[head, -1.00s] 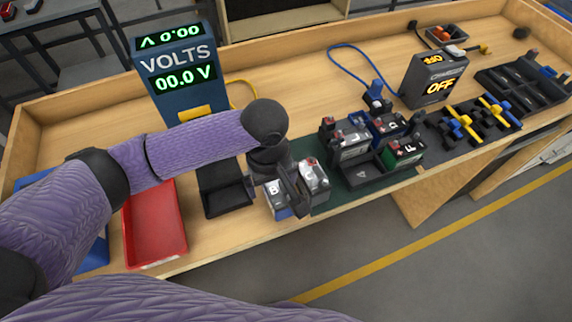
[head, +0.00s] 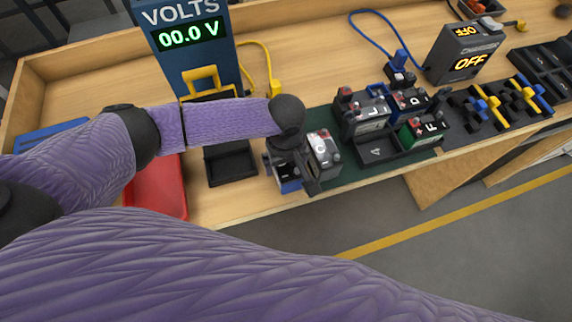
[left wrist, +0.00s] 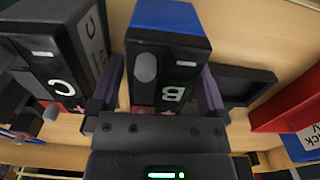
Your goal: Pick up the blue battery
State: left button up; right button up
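The blue battery (head: 290,186), marked B, stands near the bench's front edge, mostly hidden by my left gripper in the head view. In the left wrist view the battery (left wrist: 167,60) shows its blue side, dark top and grey terminal. My left gripper (head: 292,172) is low over it. In the left wrist view the two fingers of my left gripper (left wrist: 160,92) are on either side of the battery, with a narrow strip of wood showing between the left finger and the battery. My right gripper is not in view.
A grey battery (head: 324,152), marked C in the left wrist view (left wrist: 62,55), stands close beside the left gripper. A black tray (head: 230,165) and a red tray (head: 158,188) lie to the left. A rack of several batteries (head: 382,152) is to the right. The voltmeter (head: 187,50) stands behind.

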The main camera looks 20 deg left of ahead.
pick_arm(q)
grip_shut()
